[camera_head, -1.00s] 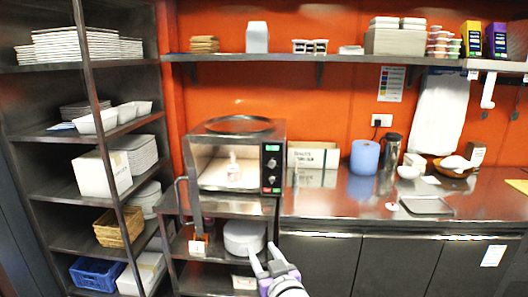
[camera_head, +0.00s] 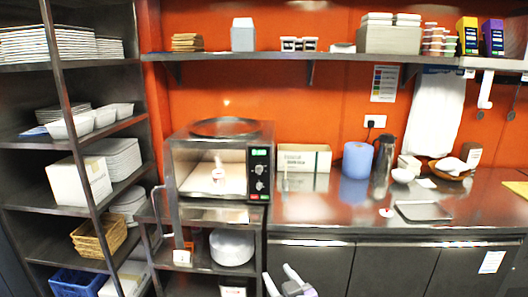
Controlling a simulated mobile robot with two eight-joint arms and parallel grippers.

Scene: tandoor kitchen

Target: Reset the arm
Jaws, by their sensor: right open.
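My right gripper (camera_head: 279,279) shows at the bottom of the head view, in front of the grey cabinet doors. Its two pale fingers are spread apart with nothing between them. Most of my right arm is below the picture's edge. My left gripper is not in view.
A steel counter (camera_head: 330,210) runs to the right, with a blue roll (camera_head: 357,160), a dark jug (camera_head: 385,158) and a dark tray (camera_head: 423,211). A tall rack (camera_head: 40,137) with crockery and baskets stands left. A wall shelf (camera_head: 270,56) spans the back.

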